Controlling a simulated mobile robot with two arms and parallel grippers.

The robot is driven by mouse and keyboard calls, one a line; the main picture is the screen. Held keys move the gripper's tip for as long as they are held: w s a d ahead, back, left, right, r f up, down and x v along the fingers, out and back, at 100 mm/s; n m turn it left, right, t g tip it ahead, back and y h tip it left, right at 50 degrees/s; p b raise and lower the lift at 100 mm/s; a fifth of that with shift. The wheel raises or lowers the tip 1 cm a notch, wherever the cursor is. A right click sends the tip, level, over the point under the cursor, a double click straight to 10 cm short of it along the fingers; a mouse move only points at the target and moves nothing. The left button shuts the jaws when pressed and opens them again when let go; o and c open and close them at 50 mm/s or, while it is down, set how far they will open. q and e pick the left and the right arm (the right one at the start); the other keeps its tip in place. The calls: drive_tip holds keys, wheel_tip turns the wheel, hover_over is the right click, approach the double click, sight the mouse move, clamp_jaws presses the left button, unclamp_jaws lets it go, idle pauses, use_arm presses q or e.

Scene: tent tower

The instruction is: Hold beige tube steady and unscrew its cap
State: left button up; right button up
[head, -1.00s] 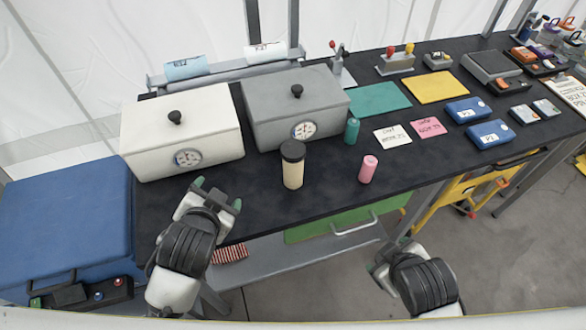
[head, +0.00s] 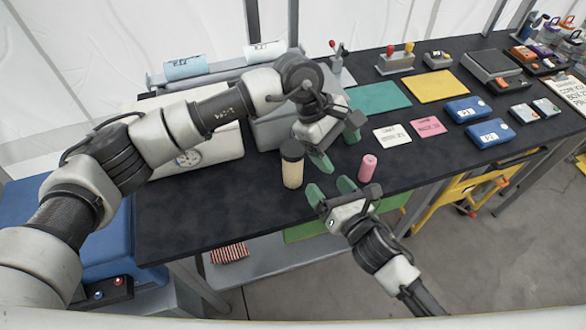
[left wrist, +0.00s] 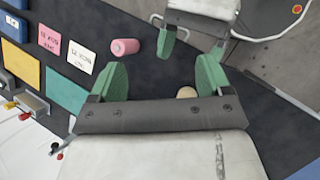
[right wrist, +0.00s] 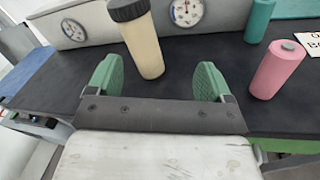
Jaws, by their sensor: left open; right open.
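The beige tube (head: 292,174) stands upright on the dark table, its black cap (head: 292,150) on top. My left gripper (head: 337,145) is open and empty, just right of the tube and above the table. In the left wrist view a small beige part (left wrist: 187,92), likely the tube, shows behind the gripper body; the rest is hidden. My right gripper (head: 330,190) is open and empty in front and to the right of the tube. In the right wrist view the tube (right wrist: 147,55) stands beyond and between the open fingers, apart from them.
A pink tube (head: 367,168) stands close to my right gripper. A teal tube (right wrist: 259,20) stands behind it. A white box (head: 190,142) and a grey box (head: 268,130) stand behind the beige tube. The table's front left (head: 190,220) is clear.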

sight(299, 168)
use_arm(q)
drive_tip(key=w+a+y, duration=0.1)
drive_tip(key=w+a, duration=0.1)
drive_tip(key=w+a+r+t+y, duration=0.1)
drive_tip(key=a+y, duration=0.1)
drive_tip(key=a, duration=0.1)
drive_tip(key=w+a+m+t+y, duration=0.1)
drive_tip(key=w+a+y, duration=0.1)
drive_tip(key=a, duration=0.1)
drive_tip(key=shift+w+r, duration=0.2)
drive_tip(key=shift+w, duration=0.1)
use_arm(e)
drive_tip(key=n, duration=0.1)
drive_tip(key=a+n+y, duration=0.1)
drive_tip(key=n, duration=0.1)
drive_tip(key=a+n+y, duration=0.1)
drive_tip(key=shift+f+n+g, duration=0.1)
drive_tip(key=shift+n+g, duration=0.2)
drive_tip(key=shift+n, duration=0.1)
use_arm(q)
drive_tip(key=shift+w+a+r+y, duration=0.15)
drive_tip(key=shift+a+y, duration=0.1)
drive_tip(key=shift+y, duration=0.05)
use_arm(e)
drive_tip(key=shift+a, duration=0.1)
drive_tip(key=x, duration=1)
drive_tip(key=shift+w+a, duration=0.2)
